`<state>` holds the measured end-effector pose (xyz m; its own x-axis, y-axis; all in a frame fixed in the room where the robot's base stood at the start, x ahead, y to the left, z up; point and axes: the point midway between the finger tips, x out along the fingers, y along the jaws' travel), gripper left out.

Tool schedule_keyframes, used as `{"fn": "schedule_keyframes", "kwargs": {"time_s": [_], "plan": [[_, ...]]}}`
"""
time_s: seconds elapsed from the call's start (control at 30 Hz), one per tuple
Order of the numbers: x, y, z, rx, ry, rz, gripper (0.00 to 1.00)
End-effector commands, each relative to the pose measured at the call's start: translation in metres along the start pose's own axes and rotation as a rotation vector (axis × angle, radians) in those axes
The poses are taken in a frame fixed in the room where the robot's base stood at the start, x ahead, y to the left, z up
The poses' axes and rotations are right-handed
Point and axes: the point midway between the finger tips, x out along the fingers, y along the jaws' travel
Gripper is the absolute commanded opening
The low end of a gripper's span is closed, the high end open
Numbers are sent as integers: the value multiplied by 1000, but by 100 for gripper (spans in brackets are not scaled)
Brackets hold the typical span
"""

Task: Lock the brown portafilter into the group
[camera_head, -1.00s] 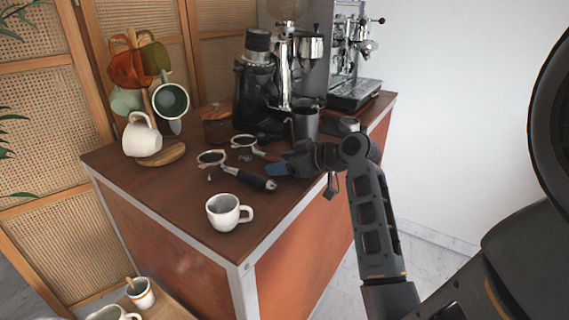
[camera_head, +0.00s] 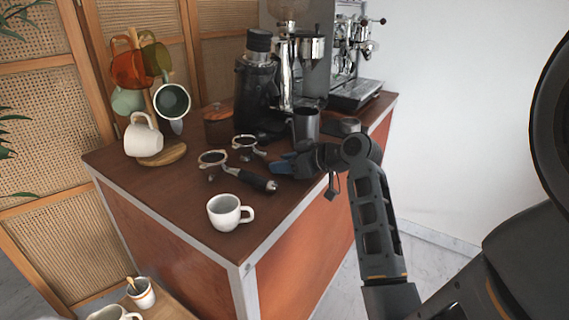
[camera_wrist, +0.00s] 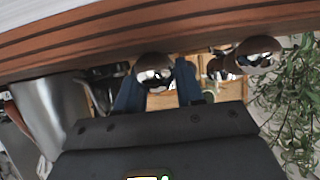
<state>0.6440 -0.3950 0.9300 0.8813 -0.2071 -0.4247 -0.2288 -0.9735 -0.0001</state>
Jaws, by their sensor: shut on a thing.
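Two portafilters lie on the counter in the head view. The front one (camera_head: 213,160) has a black handle. The rear one (camera_head: 245,145) points its handle toward my gripper (camera_head: 284,165), which hides most of it. I take this to be the brown portafilter, though its handle colour is not clear. My gripper is low over the counter, its blue fingers shut on that portafilter's handle. In the wrist view, the metal basket (camera_wrist: 153,72) shows between the fingers (camera_wrist: 158,88). The espresso machine (camera_head: 347,60), with its group (camera_head: 366,46), stands at the back right.
A dark metal jug (camera_head: 306,125) stands just behind my gripper; the grinder (camera_head: 257,90) is behind the portafilters. A white mug (camera_head: 225,212) stands near the front edge. A mug tree (camera_head: 153,100) is at the left. The counter's right edge is close to my arm.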

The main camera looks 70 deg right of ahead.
Motion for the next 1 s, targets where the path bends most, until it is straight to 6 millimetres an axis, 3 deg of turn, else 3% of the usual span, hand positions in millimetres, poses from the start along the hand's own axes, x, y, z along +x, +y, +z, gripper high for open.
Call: {"fn": "schedule_keyframes", "kwargs": {"time_s": [0.53,1.0], "plan": [[-2,0,-4,-2,4,1,0],[-18,0,-39,-3,4,1,0]]}}
